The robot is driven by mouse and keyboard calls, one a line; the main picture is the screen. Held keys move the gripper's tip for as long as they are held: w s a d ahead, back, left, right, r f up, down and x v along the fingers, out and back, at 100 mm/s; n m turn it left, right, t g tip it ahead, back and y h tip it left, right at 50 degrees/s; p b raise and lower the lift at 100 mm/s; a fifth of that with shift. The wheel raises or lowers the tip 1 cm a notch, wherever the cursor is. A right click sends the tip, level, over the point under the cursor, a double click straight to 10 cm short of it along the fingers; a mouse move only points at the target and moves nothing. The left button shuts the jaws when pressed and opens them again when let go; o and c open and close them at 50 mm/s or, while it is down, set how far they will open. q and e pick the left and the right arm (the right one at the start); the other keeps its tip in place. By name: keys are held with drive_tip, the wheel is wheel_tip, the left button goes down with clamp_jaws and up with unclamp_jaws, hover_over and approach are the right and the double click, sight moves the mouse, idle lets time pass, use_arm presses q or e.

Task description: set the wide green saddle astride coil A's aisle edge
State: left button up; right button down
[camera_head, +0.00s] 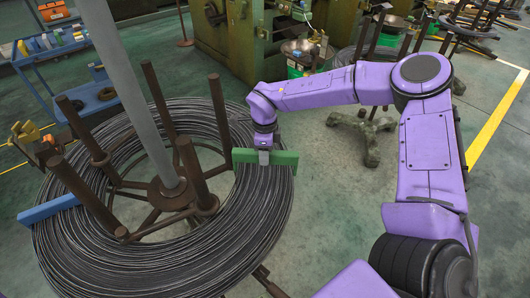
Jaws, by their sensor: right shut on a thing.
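A large coil of dark wire (225,245) lies around a brown stand with several upright posts in the left half of the view. The wide green saddle (285,159) is at the coil's right edge, beside the open floor. It spans from over the windings to about the outer rim, and a short downturned end shows at its right. My right gripper (264,156) points down and is shut on the saddle's middle. I cannot tell whether the saddle touches the wire or hangs just above it. My left gripper is not in view.
A blue saddle (48,209) sits on the coil's left edge. A grey pole (130,90) rises at the coil's centre. A blue cart (50,50) and green machines (230,40) stand behind. Open floor (320,215) lies right of the coil.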

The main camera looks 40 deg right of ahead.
drive_tip(key=shift+s+f+b, duration=0.1)
drive_tip(key=shift+f+b, duration=0.25)
drive_tip(key=shift+f, duration=0.2)
drive_tip(key=shift+s+f, duration=0.1)
drive_tip(key=shift+s, duration=0.05)
drive_tip(key=shift+s+f, duration=0.1)
drive_tip(key=shift+f, duration=0.25)
drive_tip(key=shift+f+b, duration=0.65)
drive_tip(key=shift+f, duration=0.1)
drive_tip(key=shift+f+b, duration=0.8)
drive_tip(key=shift+f, duration=0.6)
drive_tip(key=c, duration=0.7)
unclamp_jaws()
